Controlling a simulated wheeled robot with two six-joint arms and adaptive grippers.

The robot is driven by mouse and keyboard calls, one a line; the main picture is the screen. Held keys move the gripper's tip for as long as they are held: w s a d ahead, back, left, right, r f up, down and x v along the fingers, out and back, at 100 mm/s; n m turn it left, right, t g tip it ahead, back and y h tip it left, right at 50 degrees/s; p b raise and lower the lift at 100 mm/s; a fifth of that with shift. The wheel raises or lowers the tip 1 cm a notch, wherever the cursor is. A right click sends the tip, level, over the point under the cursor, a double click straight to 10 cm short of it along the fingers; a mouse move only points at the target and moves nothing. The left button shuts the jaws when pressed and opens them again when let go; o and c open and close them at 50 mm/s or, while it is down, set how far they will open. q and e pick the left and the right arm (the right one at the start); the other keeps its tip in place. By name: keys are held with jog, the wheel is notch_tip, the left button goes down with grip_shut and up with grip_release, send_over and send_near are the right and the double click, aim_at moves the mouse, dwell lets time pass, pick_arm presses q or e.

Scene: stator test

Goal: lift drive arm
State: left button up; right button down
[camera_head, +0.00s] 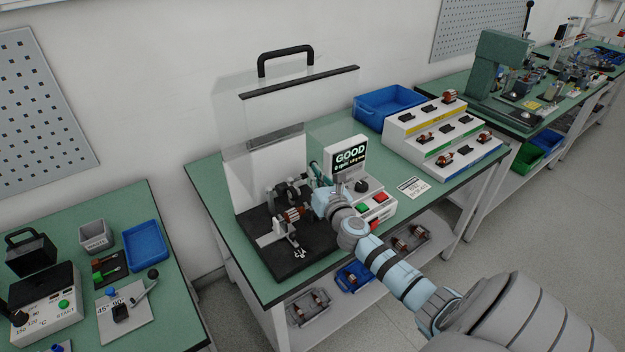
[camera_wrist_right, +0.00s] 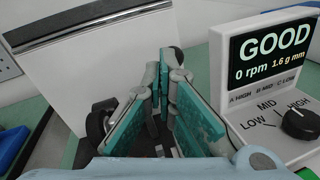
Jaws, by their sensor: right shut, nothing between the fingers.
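The tester has a black base (camera_head: 286,262) with a copper-wound rotor (camera_head: 291,215) lying across its supports. Dark wheel-like parts, probably of the drive arm (camera_head: 281,194), stand just behind the rotor, partly hidden by my right gripper. My right gripper (camera_head: 316,168) is beside them at the upper right, its teal fingers closed together and empty. In the right wrist view its fingers (camera_wrist_right: 165,70) meet at the tips in front of the white back panel. A dark round part (camera_wrist_right: 101,122) shows left of the fingers; I cannot tell contact. My left gripper is not in view.
A clear guard with a black handle (camera_head: 286,55) stands raised behind the tester. The display box (camera_head: 349,153) reads GOOD and 0 rpm, close right of my gripper. A stepped rack (camera_head: 430,149) with several rotors and a blue bin (camera_head: 388,103) stand farther right.

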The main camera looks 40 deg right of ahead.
jog(key=shift+w+d+r+p, duration=0.15)
jog(key=shift+w+r+p, duration=0.3)
jog(key=shift+w+r, duration=0.25)
jog(key=shift+w+d+r+p, duration=0.1)
jog(key=shift+w+r+p, duration=0.2)
jog(key=shift+w, duration=0.45)
jog(key=shift+w+d+r+p, duration=0.1)
jog(key=shift+w+r+p, duration=0.2)
jog(key=shift+w, duration=0.5)
jog(key=shift+w+r+p, duration=0.15)
jog(key=shift+w+r, duration=0.25)
jog(key=shift+w, duration=0.35)
